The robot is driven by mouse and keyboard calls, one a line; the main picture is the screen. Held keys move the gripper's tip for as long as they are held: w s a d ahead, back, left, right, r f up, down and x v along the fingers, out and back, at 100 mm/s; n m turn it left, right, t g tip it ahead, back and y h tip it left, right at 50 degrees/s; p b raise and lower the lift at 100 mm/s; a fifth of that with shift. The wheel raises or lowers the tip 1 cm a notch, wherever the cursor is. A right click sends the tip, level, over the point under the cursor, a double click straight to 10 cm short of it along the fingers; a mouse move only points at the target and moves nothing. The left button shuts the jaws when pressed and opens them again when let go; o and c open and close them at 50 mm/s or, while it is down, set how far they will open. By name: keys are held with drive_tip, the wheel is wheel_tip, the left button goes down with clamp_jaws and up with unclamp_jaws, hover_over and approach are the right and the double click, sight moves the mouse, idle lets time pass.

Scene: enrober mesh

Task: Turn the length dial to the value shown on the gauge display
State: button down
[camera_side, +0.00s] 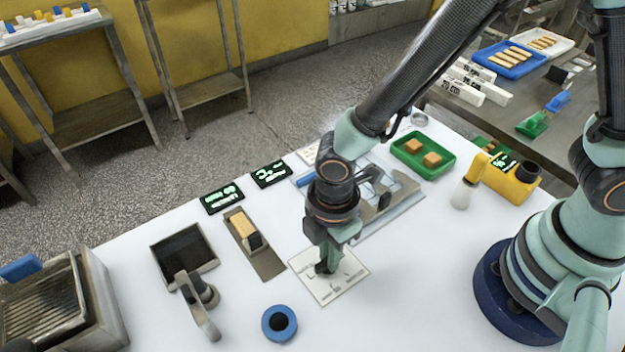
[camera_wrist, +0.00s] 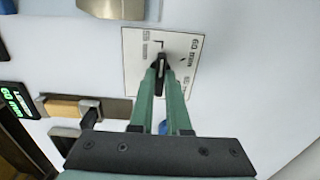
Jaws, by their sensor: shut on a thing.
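The length dial is a white square plate (camera_side: 345,283) on the white table, with printed mm marks around a small dark knob. The gauge display (camera_side: 222,197) is black with green text; in the wrist view this display (camera_wrist: 14,101) appears to read 60 mm.
A gauge with a tan bar (camera_side: 240,222) lies left of the dial. A second display (camera_side: 270,173) stands behind it. A blue ring (camera_side: 279,323) and a lever with a grey handle (camera_side: 203,310) are in front. A green tray (camera_side: 423,155) with tan blocks is behind right.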

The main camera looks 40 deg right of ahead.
drive_tip(key=shift+m, duration=0.3)
drive_tip(key=m, duration=1.1)
idle(0.6)
drive_tip(key=c, duration=0.9)
unclamp_jaws()
drive_tip(key=shift+r, duration=0.15)
wheel_tip(320, 180, up, 12)
drive_tip(key=shift+f, duration=0.1)
